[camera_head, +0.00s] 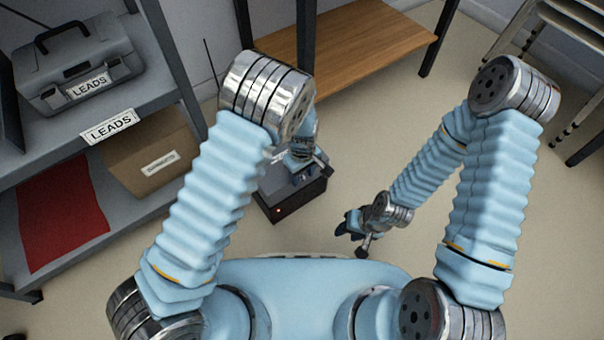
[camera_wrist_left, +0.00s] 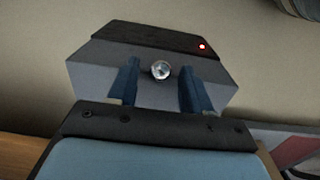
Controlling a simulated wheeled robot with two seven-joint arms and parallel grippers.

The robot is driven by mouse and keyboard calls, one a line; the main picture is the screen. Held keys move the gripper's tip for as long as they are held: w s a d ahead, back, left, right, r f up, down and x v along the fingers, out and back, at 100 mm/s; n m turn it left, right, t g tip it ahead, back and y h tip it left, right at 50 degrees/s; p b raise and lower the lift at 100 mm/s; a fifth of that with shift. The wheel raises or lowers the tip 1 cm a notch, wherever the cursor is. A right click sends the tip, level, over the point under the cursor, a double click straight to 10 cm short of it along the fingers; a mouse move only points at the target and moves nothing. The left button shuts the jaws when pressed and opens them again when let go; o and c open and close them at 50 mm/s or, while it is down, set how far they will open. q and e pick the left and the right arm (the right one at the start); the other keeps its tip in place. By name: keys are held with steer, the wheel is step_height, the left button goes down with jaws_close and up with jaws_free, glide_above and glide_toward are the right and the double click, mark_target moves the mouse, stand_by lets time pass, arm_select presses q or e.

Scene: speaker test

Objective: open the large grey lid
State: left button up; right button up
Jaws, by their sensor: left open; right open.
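A dark box (camera_head: 300,202) with a small red light on its front stands on the floor, partly hidden behind my left arm in the head view. In the left wrist view its grey lid (camera_wrist_left: 215,80) carries a round silver knob (camera_wrist_left: 160,70). My left gripper (camera_wrist_left: 158,85) is open over the lid, its fingers to either side of the knob in the picture. I cannot tell whether they touch it. The lid looks shut. In the head view my left gripper (camera_head: 308,165) is over the box. My right gripper (camera_head: 355,230) is open and empty, right of the box.
A grey shelf unit (camera_head: 150,95) at left holds a grey case (camera_head: 80,70) labelled LEADS, a cardboard box (camera_head: 150,160) and a red sheet (camera_head: 60,210). A wooden-topped table (camera_head: 370,45) stands behind. The floor (camera_head: 400,130) to the right is clear.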

arm_select(q)
jaws_close()
stand_by(0.3)
